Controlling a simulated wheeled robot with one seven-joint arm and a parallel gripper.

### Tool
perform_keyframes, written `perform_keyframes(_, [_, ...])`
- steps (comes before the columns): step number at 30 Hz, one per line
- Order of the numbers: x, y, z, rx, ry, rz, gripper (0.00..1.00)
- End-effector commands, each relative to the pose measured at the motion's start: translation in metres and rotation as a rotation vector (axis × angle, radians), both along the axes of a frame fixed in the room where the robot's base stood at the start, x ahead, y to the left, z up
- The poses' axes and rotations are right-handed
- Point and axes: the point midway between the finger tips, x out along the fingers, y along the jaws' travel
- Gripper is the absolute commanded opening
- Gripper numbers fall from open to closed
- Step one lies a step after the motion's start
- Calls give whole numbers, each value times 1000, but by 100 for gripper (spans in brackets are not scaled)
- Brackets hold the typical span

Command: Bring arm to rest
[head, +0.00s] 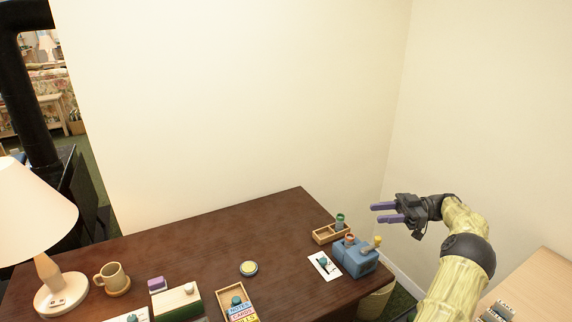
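My gripper (383,212) is at the right of the head view, raised beyond the right end of the dark wooden desk. Its two purple fingers point left and stand apart, with nothing between them. My yellow arm is bent and comes up from the lower right. The gripper touches nothing that I can see.
The desk (200,252) holds a lamp (35,215), a mug (112,275), a wooden tray (322,235), a blue box (357,260) and a card holder (238,302). Pale walls stand behind and to the right. A light wooden surface (545,280) is at lower right.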

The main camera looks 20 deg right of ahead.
Motion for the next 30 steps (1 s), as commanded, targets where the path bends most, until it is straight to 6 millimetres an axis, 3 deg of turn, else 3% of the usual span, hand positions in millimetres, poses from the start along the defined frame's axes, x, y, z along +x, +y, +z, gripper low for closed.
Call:
perform_keyframes(5, [6, 4, 3, 1, -8, -4, 39])
perform_keyframes(8, [25, 18, 12, 5, -35, -25, 39])
perform_keyframes(11, [59, 44, 30, 13, -82, -73, 39])
perform_keyframes(18, [163, 138, 80, 30, -169, -305, 39])
perform_keyframes(21, [196, 172, 93, 14, -166, -435, 39])
perform_keyframes(25, [224, 210, 100, -32, -125, -609, 39])
perform_keyframes(30, [234, 251, 90, -139, -13, -823, 39])
